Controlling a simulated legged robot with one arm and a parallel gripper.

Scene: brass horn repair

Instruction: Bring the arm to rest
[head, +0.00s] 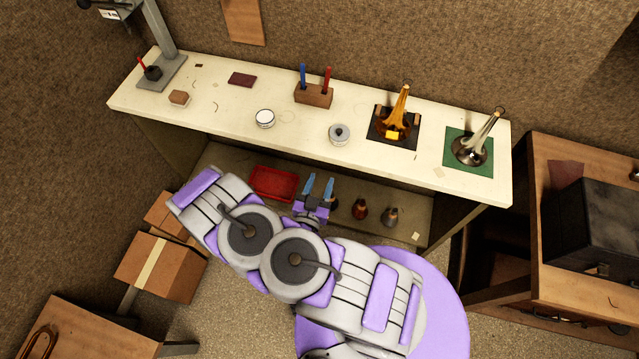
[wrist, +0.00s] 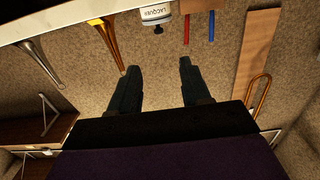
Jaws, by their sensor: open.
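My gripper (head: 319,188) shows in the head view with two blue fingers apart and nothing between them. It is in front of the workbench (head: 225,113), over the lower shelf beside a red tray (head: 273,183). My arm is folded in front of my body. In the wrist view my gripper (wrist: 157,84) points at the brown wall, its two dark fingers spread and empty.
The bench holds a brass horn (head: 399,110) on a dark mat, a silver horn (head: 475,145) on a green mat, a pen block (head: 313,94) and round tins. Cardboard boxes (head: 158,262) stand left. A wooden desk with a black case (head: 597,227) stands right.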

